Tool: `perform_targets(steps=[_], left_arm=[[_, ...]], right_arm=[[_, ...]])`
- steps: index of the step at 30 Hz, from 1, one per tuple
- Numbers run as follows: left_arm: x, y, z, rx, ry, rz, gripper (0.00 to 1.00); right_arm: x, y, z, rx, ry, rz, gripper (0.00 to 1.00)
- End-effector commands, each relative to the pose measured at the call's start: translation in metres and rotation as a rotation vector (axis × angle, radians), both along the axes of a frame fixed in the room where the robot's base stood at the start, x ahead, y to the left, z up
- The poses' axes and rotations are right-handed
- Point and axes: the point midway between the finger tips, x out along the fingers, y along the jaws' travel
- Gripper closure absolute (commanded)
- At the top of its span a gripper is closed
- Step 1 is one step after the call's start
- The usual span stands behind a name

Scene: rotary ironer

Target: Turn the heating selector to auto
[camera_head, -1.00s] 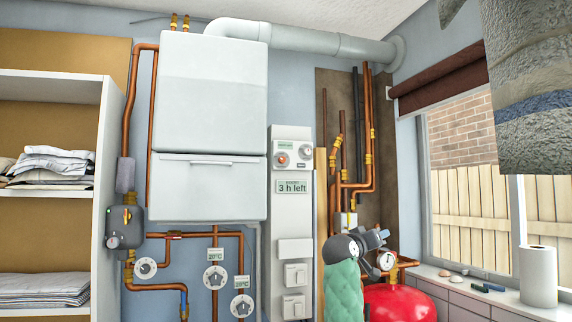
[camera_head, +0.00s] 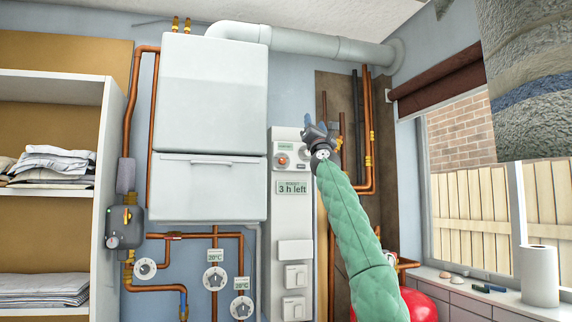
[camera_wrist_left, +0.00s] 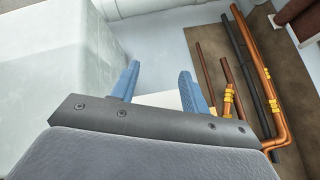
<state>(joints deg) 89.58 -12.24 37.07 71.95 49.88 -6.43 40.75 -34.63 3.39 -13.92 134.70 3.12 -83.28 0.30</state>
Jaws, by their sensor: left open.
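The white control panel (camera_head: 293,222) hangs on the wall right of the boiler. Its display (camera_head: 292,187) reads "3 h left" below a smaller line that looks like "BOOST". Above it are a small green display (camera_head: 285,147) and a round dial with a red centre (camera_head: 282,160). Which control is the heating selector, and its setting, are too small to tell. My left gripper (camera_head: 314,127) is open and empty at the panel's upper right, covering part of it. In the left wrist view, its blue fingers (camera_wrist_left: 158,80) stand apart, with a white surface (camera_wrist_left: 157,100) behind them.
The boiler (camera_head: 212,95) is left of the panel. Copper pipes (camera_head: 367,130) run to its right, also in the left wrist view (camera_wrist_left: 262,75). Round dials (camera_head: 215,278) sit below the boiler. A red vessel (camera_head: 420,306) is partly behind my arm.

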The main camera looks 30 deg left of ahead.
Motion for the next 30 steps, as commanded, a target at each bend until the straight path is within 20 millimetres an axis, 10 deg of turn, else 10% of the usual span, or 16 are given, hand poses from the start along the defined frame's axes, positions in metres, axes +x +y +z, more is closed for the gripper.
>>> perform_targets(steps=[15, 30], left_arm=[[0.034, 0.078, -0.122, -1.002, -0.523, -0.277, 0.54], [0.043, 0.117, -0.115, -1.06, -0.599, -0.298, 0.54]], right_arm=[[-0.004, 0.002, 0.025, 0.013, 0.001, 0.009, 1.0], [-0.011, -0.016, 0.048, -0.026, 0.049, -0.006, 1.0]])
